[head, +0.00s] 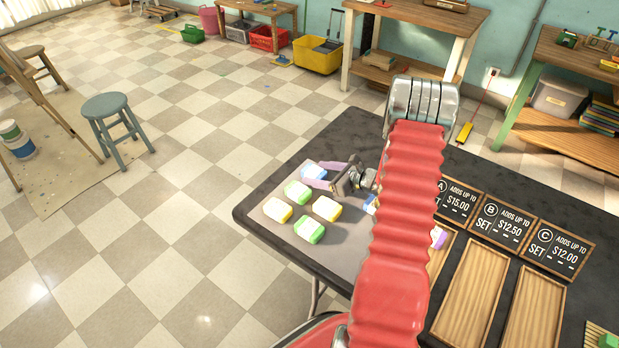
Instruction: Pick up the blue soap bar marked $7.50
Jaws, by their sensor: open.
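A blue soap bar (312,172) lies at the back left of the pale mat (345,237) on the dark table. My gripper (322,176) is open, with its fingers pointing left at this bar. The fingertips look close around or just above it; I cannot tell if they touch. Another blue bar (370,205) shows only in part beside my red arm, which hides the rest. No price mark on either bar is readable from here.
Green bars (298,193) (309,229) and yellow bars (277,210) (326,208) lie close in front of the gripper. A purple bar (438,238) shows right of my arm. Wooden trays (471,294) with price signs (502,224) stand at the right.

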